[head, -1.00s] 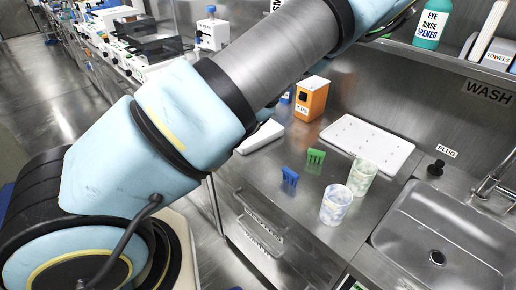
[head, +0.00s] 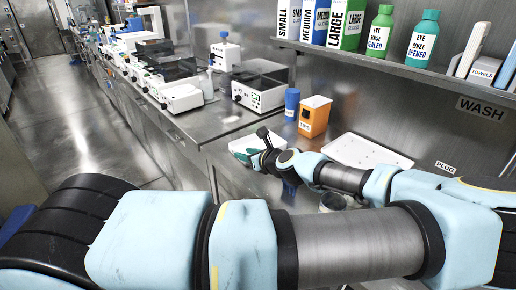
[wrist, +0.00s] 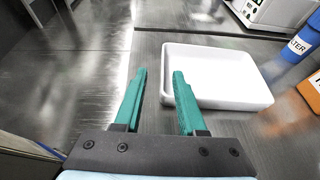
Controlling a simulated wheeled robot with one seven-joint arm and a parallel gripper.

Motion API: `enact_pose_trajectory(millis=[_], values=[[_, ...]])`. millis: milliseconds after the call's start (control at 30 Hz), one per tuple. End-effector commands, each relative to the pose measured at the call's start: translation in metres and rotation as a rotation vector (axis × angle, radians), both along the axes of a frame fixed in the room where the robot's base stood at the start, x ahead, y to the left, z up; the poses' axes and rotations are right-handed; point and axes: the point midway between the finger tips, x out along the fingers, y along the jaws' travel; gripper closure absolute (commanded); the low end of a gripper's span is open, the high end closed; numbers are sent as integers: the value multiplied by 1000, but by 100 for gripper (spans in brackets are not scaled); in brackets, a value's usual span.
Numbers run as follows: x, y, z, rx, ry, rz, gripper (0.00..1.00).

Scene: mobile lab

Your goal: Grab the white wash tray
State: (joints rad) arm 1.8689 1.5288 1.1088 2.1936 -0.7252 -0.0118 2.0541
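The white wash tray (wrist: 215,98) is a shallow rectangular tray on the steel counter. In the wrist view it lies ahead and to the right, its left wall just beyond my right fingertip. My gripper (wrist: 157,76) is open, with two green fingers and only counter seen between them. Whether the right finger touches the tray, I cannot tell. In the head view the tray (head: 248,140) shows small near the counter edge, partly covered by the end of my arm.
A blue container (head: 291,104) and an orange box (head: 314,117) stand right of the tray, with a white-and-black instrument (head: 258,90) behind. A white perforated board (head: 366,151) lies further right. Bare counter (wrist: 145,45) lies ahead of my fingers.

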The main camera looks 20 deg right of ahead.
Motion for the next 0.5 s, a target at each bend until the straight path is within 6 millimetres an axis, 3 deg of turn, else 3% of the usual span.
enact_pose_trajectory(millis=[500], values=[[50,14,-23,0,2,4,60]])
